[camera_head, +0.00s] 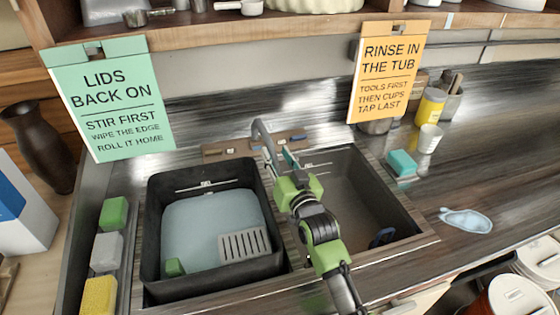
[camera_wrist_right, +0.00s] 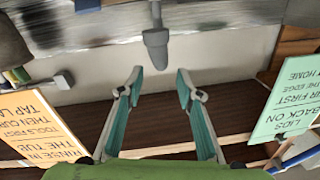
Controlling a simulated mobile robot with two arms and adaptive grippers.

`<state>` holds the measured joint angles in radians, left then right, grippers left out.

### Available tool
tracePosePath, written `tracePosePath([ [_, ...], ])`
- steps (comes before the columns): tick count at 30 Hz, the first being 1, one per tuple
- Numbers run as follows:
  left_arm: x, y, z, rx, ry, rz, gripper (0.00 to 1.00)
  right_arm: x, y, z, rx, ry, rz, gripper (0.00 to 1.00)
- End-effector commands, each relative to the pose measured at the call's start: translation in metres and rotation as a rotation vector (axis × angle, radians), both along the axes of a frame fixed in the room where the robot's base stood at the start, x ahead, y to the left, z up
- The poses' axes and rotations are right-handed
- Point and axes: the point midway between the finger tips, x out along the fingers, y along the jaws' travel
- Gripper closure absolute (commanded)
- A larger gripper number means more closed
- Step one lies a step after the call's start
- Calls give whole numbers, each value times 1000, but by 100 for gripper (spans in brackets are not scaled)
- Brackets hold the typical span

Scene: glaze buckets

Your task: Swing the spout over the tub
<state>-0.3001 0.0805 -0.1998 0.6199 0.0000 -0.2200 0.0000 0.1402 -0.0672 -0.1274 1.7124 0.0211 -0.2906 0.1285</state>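The grey tap spout (camera_head: 262,135) stands behind the sink, near the divider between the two basins, with its upper part leaning toward me. The dark tub (camera_head: 154,215) sits on the left and holds pale water, a slotted grey piece (camera_head: 244,245) and a small green block (camera_head: 174,267). My right gripper (camera_head: 290,160) is close to the spout on its near side. In the right wrist view the gripper (camera_wrist_right: 160,82) is open, teal pads apart, with the spout's end (camera_wrist_right: 156,45) just beyond the fingertips and nothing held. My left gripper is not in view.
The right basin (camera_head: 350,180) looks mostly empty, with a small dark blue thing (camera_head: 382,237) inside. A green sign (camera_head: 110,100) and an orange sign (camera_head: 388,70) hang above. Sponges (camera_head: 107,250) line the left edge. A teal block (camera_head: 402,163) and white cup (camera_head: 429,138) stand right.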

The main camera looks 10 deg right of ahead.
Motion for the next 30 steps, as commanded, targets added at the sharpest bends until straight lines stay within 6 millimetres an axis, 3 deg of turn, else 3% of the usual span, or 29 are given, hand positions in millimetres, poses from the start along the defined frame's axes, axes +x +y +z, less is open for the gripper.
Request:
tracePosePath([
  [6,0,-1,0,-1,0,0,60,-22,-3,0,0,0,0,67],
  [15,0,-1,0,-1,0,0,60,-24,-3,0,0,0,1,67],
  [19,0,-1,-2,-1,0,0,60,-23,-6,-1,20,1,5,98],
  [20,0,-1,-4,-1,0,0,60,-23,-8,-1,40,2,9,100],
  [23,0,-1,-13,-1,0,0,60,-20,-20,-1,159,14,36,100],
  [30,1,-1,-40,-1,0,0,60,-14,-63,7,661,139,138,100],
])
